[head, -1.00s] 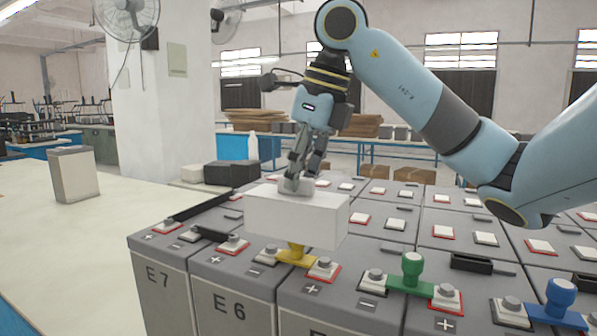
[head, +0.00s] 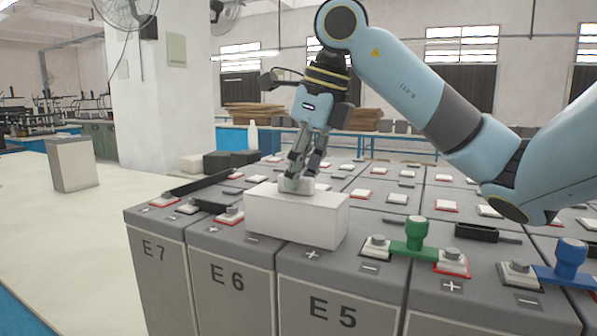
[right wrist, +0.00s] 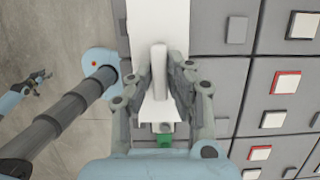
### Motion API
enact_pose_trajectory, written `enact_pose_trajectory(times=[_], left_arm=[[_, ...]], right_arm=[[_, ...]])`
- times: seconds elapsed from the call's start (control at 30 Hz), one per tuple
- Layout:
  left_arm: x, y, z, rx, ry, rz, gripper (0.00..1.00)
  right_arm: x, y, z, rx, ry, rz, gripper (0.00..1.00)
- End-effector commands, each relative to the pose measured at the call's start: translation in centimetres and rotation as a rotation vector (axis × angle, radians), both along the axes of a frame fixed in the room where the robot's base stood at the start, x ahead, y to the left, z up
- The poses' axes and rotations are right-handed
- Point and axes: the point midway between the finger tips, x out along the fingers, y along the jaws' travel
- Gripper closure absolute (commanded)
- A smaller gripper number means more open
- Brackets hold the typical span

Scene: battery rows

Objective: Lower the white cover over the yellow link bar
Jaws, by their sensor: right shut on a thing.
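The white cover (head: 296,217) is a box-shaped piece sitting low across the tops of the E6 and E5 batteries. It hides the yellow link bar, which does not show in any view now. My right gripper (head: 297,180) is shut on the raised grip on top of the cover. In the right wrist view the fingers (right wrist: 160,95) close on both sides of the white grip (right wrist: 159,72). Whether the cover's lower edge touches the battery tops all round, I cannot tell. My left gripper (right wrist: 38,83) shows small at the left of the right wrist view, apart from the cover.
A green link bar (head: 414,240) stands just right of the cover, and a blue one (head: 569,262) is farther right. Black bars (head: 205,183) lie to the left. More battery rows extend behind. A pale table (head: 45,225) with a grey box (head: 72,164) is at left.

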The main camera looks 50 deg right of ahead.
Motion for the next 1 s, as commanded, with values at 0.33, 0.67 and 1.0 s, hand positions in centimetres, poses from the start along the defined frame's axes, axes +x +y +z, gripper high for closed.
enact_pose_trajectory(times=[0.33,0.67,1.0], left_arm=[[0.0,0.0,0.0,0.0,0.0,0.0,0.6],[-0.1,0.0,0.7,0.0,0.001,0.0,0.6],[0.1,0.0,6.5,0.0,-0.001,0.0,0.6]], right_arm=[[0.0,0.0,0.0,0.0,0.0,0.0,0.57],[0.0,0.0,0.8,0.0,0.0,0.0,0.57],[0.0,0.0,7.1,0.0,-0.001,0.0,0.57]])
